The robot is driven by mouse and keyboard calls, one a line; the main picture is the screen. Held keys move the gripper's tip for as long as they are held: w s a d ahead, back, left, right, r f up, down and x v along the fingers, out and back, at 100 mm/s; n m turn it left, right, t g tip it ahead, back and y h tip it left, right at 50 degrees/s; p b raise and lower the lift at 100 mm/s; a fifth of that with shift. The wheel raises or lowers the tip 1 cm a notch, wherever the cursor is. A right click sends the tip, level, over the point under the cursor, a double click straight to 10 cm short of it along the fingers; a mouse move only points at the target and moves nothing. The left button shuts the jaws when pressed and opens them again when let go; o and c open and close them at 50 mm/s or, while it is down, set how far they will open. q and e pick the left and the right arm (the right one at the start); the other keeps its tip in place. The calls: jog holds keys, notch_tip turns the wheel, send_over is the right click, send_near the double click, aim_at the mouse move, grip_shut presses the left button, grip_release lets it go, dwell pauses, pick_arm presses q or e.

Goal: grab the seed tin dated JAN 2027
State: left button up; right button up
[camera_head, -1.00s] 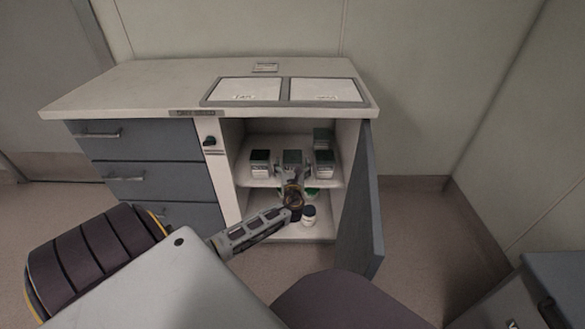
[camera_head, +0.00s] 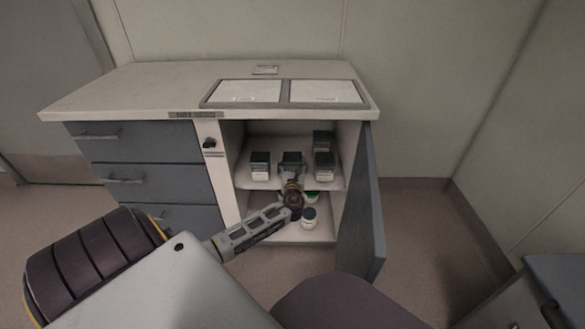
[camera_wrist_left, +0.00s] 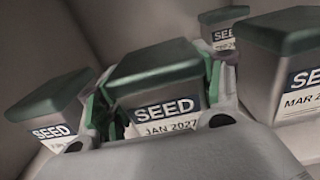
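The seed tin dated JAN 2027 (camera_wrist_left: 160,105) is a grey box with a dark green lid and a SEED label in the middle of the left wrist view. In the head view it is the middle tin (camera_head: 291,159) on the cabinet's upper shelf. My left gripper (camera_head: 292,178) reaches it from the front. Its green-padded fingers (camera_wrist_left: 157,98) lie along both sides of the tin and look shut on it. The gripper body hides the tin's lower part. I cannot tell whether the tin is clear of the shelf. My right gripper is not in view.
Similar tins stand left (camera_wrist_left: 49,108), right (camera_wrist_left: 285,65), reading MAR 2, and behind right (camera_wrist_left: 222,30), partly hidden. The shelf (camera_head: 243,181) is close below. A white bottle (camera_head: 309,217) stands on the lower level. The open door (camera_head: 362,205) bounds the right side.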

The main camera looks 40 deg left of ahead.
pick_arm(q)
jog(key=c, duration=0.4)
jog(key=shift+o, duration=0.2)
jog(key=shift+r, duration=0.1)
jog(key=shift+r+p, duration=0.85)
jog(key=shift+r, duration=0.45)
notch_tip(320, 180, up, 6)
jog(key=p, duration=0.3)
jog(key=shift+f, duration=0.25)
jog(key=shift+r+p, duration=0.45)
jog(key=shift+r, duration=0.4)
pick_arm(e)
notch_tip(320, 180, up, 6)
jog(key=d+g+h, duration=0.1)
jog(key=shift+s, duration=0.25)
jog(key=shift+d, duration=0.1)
